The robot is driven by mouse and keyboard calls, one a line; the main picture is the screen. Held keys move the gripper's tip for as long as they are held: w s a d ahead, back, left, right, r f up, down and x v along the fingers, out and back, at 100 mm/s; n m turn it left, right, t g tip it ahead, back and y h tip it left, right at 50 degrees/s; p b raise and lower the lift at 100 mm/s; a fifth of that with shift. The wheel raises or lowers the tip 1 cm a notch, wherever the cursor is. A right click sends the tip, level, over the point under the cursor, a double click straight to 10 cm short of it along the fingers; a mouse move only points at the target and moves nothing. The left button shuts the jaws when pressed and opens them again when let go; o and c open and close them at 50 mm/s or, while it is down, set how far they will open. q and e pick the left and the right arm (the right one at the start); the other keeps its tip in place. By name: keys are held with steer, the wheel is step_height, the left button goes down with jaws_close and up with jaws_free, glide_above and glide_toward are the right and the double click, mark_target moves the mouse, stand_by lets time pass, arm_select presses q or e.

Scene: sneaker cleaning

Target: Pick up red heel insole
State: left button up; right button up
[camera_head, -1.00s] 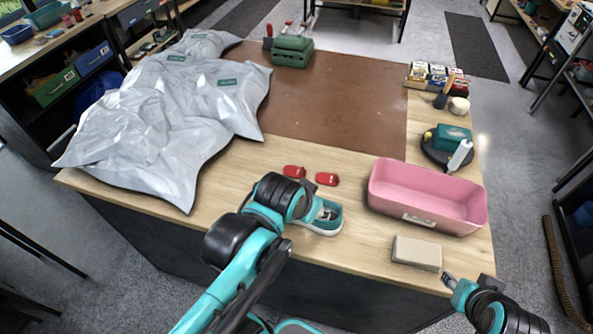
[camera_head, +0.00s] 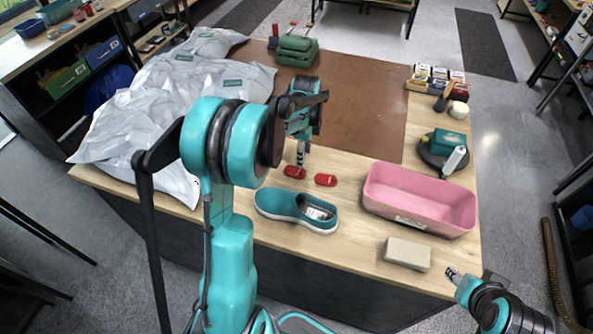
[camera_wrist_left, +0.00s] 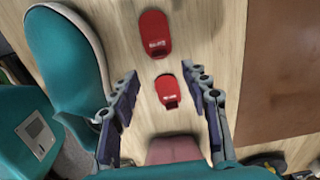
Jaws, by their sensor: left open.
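Two small red insole pieces lie apart on the wooden table in the head view, a left one (camera_head: 294,171) and a right one (camera_head: 326,180). In the left wrist view, a shorter red piece (camera_wrist_left: 168,90) lies between the lines of the open fingers, and a longer one (camera_wrist_left: 154,33) is farther up. My left gripper (camera_head: 301,157) is open and empty, pointing down over the insole area. Its fingers also show in the left wrist view (camera_wrist_left: 162,85). My right gripper (camera_head: 452,272) is at the table's front right edge; its opening is unclear.
A teal shoe (camera_head: 296,210) lies in front of the insoles. A pink bin (camera_head: 424,224) and a beige block (camera_head: 407,253) stand to the right. A brown mat (camera_head: 365,112) lies behind, and grey plastic bags (camera_head: 135,128) cover the left side.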

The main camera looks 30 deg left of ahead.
mark_target(295, 170)
arm_select(q)
step_height(295, 170, down, 8)
steer(key=shift+r+b, duration=0.2)
steer(key=shift+b, duration=0.85)
steer(key=shift+r, duration=0.1)
steer(key=shift+c, duration=0.7)
steer(key=c, duration=0.9)
